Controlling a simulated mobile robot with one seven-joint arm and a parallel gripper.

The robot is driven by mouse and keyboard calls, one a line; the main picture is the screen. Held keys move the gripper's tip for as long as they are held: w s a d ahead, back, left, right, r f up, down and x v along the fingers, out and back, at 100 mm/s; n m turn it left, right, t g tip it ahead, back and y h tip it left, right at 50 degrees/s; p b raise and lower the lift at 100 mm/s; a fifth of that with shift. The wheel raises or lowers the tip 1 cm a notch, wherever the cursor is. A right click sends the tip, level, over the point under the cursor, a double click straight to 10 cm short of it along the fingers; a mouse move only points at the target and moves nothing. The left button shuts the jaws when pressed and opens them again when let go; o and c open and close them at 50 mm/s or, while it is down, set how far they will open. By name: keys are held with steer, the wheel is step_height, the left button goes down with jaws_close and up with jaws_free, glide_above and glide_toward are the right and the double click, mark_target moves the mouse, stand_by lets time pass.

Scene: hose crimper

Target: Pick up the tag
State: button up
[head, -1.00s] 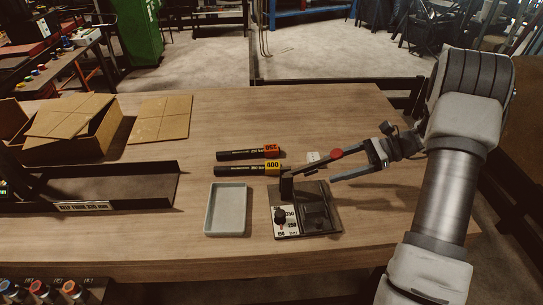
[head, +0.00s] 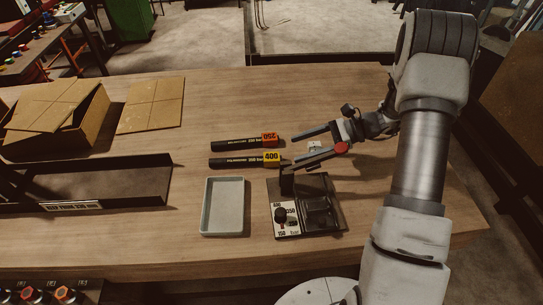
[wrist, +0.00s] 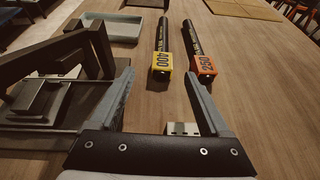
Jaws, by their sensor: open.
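The tag (head: 315,146) is a small white piece with dark marks, lying on the table just right of the two dark hoses. In the wrist view the tag (wrist: 182,128) shows between the fingers, close to the right finger and partly hidden by the gripper's dark base. My gripper (head: 296,150) is open, its fingers pointing left across the table, one on either side of the tag in the head view. In the wrist view the open gripper (wrist: 159,75) holds nothing. Whether a finger touches the tag cannot be told.
The crimper (head: 305,210), with a red-knobbed lever (head: 340,148), stands close to my gripper. A hose marked 250 (head: 240,144) and one marked 400 (head: 238,161) lie left. A grey tray (head: 222,233), a dark channel (head: 110,188) and a cardboard box (head: 85,122) stand farther left.

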mark_target(270, 156)
steer(key=p+x, duration=0.1)
steer(key=x, duration=0.8)
steer(key=shift+w+f, duration=0.2)
jaws_close()
steer(key=shift+r, duration=0.15)
